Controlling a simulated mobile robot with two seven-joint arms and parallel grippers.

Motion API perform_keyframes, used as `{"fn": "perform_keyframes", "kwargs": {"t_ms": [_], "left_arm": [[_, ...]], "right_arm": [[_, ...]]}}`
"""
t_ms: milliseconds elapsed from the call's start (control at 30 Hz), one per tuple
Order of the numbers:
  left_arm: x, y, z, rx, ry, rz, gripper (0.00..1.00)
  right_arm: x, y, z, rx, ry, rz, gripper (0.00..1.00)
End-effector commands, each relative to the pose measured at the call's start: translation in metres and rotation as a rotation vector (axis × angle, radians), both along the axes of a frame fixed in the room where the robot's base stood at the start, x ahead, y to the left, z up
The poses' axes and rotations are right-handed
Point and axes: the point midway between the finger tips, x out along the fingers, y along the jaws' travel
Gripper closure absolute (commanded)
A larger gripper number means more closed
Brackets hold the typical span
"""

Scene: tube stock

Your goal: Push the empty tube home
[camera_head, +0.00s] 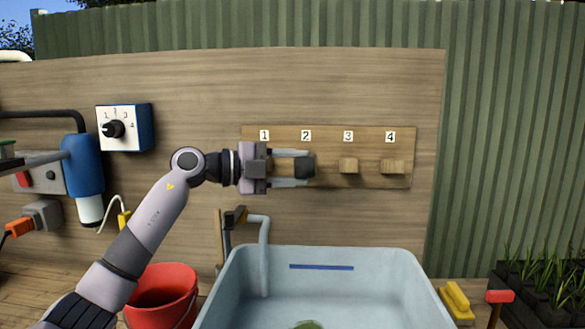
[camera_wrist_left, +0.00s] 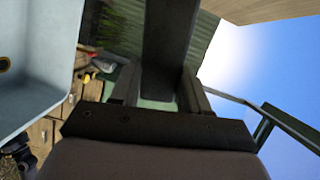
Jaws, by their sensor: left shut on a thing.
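A wooden strip (camera_head: 330,180) on the panel carries labels 1 to 4. My left gripper (camera_head: 308,167) reaches in from the left, its fingers shut on the tube under label 2 (camera_head: 304,165). That tube looks dark and shaded; in the left wrist view it is a long dark bar (camera_wrist_left: 170,45) between the fingers (camera_wrist_left: 160,95). The square wooden tube ends under label 3 (camera_head: 348,165) and label 4 (camera_head: 393,166) show freely; the one at 4 looks wider. The gripper covers the spot under label 1. Which tube is empty cannot be told. My right gripper is not in view.
A dial box (camera_head: 125,128) with numbers hangs on the panel at the left, above a blue device (camera_head: 82,165). A pale basin (camera_head: 400,265) with a tap stands below the strip, a red bucket (camera_head: 175,275) beside it. The panel right of label 4 is clear.

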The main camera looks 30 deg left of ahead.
Motion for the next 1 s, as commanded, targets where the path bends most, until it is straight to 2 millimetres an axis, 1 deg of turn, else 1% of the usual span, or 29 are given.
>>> {"fn": "perform_keyframes", "kwargs": {"t_ms": [533, 1000], "left_arm": [[0.000, 0.000, 0.001, 0.000, 0.000, 0.001, 0.88], [-0.001, 0.002, 0.002, 0.011, 0.016, -0.001, 0.88]], "right_arm": [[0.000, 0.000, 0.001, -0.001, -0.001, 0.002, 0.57], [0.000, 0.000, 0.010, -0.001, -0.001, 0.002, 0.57]]}}
